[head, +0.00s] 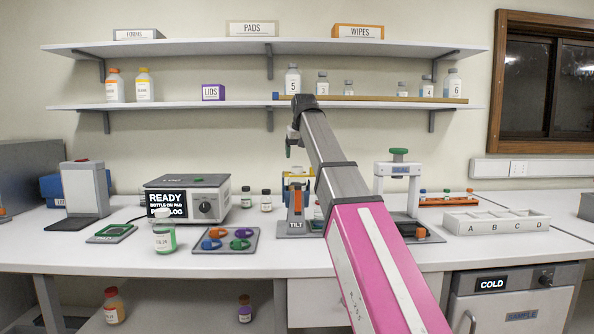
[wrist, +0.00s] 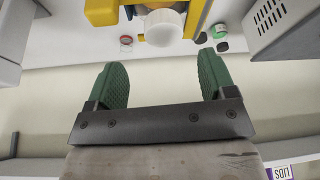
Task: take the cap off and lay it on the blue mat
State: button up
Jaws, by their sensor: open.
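A white cap (wrist: 165,27) sits on a bottle in a yellow holder (wrist: 103,12) in the wrist view. In the head view the white cap (head: 299,169) shows small on the yellow holder of the TILT stand (head: 296,226). My gripper (wrist: 163,72) is open and empty, its green fingers spread wider than the cap and apart from it. In the head view my gripper (head: 293,147) hangs above the stand. A blue ring-shaped piece (head: 209,244) lies on a grey tray among orange, purple and green ones; I cannot tell whether it is the blue mat. My arm hides part of the stand.
A READY display box (head: 215,183) stands left of the stand, with small bottles (head: 266,200) between. A green-labelled bottle (head: 164,238) stands near the front. A press (head: 398,170) and an A–D rack (head: 495,221) are to the right. Shelves (head: 200,106) run above.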

aim_at(297, 167)
jog(key=shift+s+a+x, duration=0.1)
jog(key=shift+a+x, duration=0.05)
jog(key=shift+x, duration=1.2)
jog(key=shift+s+a+x, duration=0.1)
jog(key=shift+a+x, duration=0.05)
jog(key=shift+x, duration=1.25)
jog(key=shift+c, duration=0.2)
jog(key=c, duration=0.9)
